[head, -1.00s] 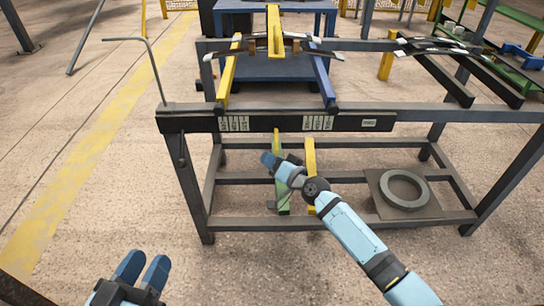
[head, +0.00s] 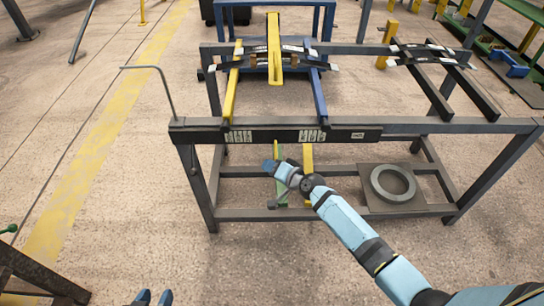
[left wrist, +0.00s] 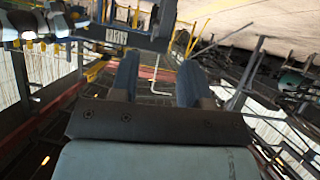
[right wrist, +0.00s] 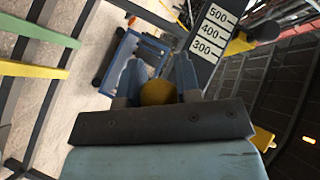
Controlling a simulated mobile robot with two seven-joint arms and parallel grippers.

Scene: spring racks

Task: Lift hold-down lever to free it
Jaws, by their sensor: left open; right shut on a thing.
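My right gripper (head: 270,165) is below the front rail of the rack in the head view. In the right wrist view its fingers are shut on a yellow rounded piece (right wrist: 157,92). I take this for the end of the hold-down lever, but the rest of it is hidden. A yellow arm (head: 274,48) stands across a dark leaf spring (head: 295,49) on top of the rack. My left gripper (head: 153,298) is at the bottom edge of the head view, away from the rack. In the left wrist view its fingers (left wrist: 158,82) are apart and empty.
The dark rack's front rail (head: 360,134) carries number scales (right wrist: 209,31). A bent grey rod (head: 160,80) rises at its left end. A ring (head: 393,183) lies on a low plate. Yellow and blue bars (head: 318,95) cross the rack. The floor at left is mostly clear.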

